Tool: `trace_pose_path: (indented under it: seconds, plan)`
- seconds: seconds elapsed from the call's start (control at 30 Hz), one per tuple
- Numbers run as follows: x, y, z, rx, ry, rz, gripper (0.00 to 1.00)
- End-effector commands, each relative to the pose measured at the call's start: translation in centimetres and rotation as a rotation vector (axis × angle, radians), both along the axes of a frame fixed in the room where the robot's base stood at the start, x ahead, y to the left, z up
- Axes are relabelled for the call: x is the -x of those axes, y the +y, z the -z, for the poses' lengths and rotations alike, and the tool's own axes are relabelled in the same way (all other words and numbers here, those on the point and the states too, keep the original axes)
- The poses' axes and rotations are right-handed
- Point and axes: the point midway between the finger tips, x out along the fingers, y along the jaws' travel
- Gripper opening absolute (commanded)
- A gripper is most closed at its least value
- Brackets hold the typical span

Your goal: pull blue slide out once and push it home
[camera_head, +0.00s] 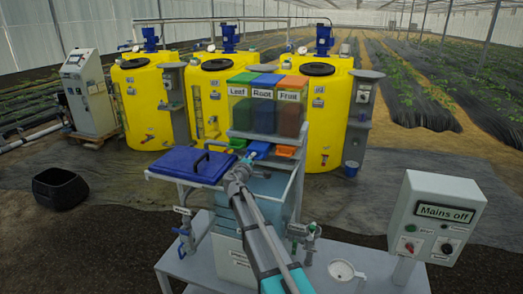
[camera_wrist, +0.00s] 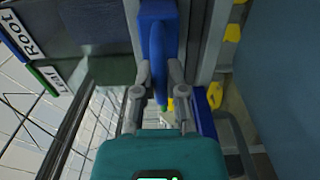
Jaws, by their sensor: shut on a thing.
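The blue slide (camera_head: 259,149) sits under the middle hopper, labelled Root (camera_head: 263,108), between a green slide (camera_head: 238,143) and an orange slide (camera_head: 285,151). My gripper (camera_head: 246,160) reaches up to the front of the blue slide. In the wrist view my gripper (camera_wrist: 160,78) has its two grey fingers closed on a narrow blue part of the slide (camera_wrist: 157,45). My fingers partly cover the slide, and I cannot tell exactly how far out it stands.
A grey control box reading Mains off (camera_head: 441,218) stands at right. Yellow tanks (camera_head: 145,100) stand behind. A black tub (camera_head: 63,188) is on the ground at left.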

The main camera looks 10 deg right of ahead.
Motion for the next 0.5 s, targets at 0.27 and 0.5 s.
trace_pose_path:
  seconds: [0.27, 0.5]
  plan:
    - [0.6, 0.53, 0.01, 0.0, 0.0, -0.004, 0.0]
    - [0.46, 0.47, 0.0, 0.0, 0.0, -0.004, 0.0]
